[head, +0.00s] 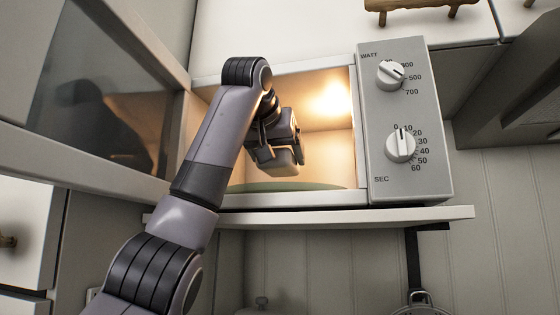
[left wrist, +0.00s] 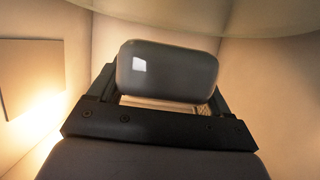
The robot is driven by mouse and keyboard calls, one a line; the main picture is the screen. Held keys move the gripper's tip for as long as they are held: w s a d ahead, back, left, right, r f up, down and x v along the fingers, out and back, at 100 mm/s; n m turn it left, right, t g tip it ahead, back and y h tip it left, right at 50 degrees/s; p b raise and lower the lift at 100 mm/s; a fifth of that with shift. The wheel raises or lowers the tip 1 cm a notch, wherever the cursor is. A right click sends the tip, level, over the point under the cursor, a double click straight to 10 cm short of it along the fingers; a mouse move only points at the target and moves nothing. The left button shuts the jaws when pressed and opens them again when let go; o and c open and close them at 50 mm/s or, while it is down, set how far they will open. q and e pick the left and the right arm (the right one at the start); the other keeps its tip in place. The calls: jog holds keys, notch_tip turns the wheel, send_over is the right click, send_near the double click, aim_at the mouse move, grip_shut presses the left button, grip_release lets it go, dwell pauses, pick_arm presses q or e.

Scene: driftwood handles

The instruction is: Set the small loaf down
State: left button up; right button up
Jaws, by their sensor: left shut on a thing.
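In the left wrist view the loaf (left wrist: 167,72) looks smooth and grey, between the two dark fingers of the gripper (left wrist: 165,100). A greenish round plate (head: 290,187) lies on the microwave floor below the loaf; its edge also shows at the top of the left wrist view (left wrist: 265,14). The loaf appears a little above the plate. My right gripper is in no view.
The microwave (head: 405,185) stands on a white shelf (head: 400,215), its two dials on the right and a light glowing inside. Its door (head: 100,95) is swung open at the left, close to my left arm. A wooden handle (head: 425,8) is above.

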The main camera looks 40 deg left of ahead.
aim_at(280, 174)
pick_arm(q)
jog(key=shift+w+a+f, duration=0.1)
jog(key=shift+w+a, duration=0.15)
jog(key=shift+w, duration=0.15)
jog(key=shift+f, duration=1.65)
jog(key=shift+f, duration=0.1)
jog(key=shift+f, duration=0.15)
jog(key=o, duration=1.1)
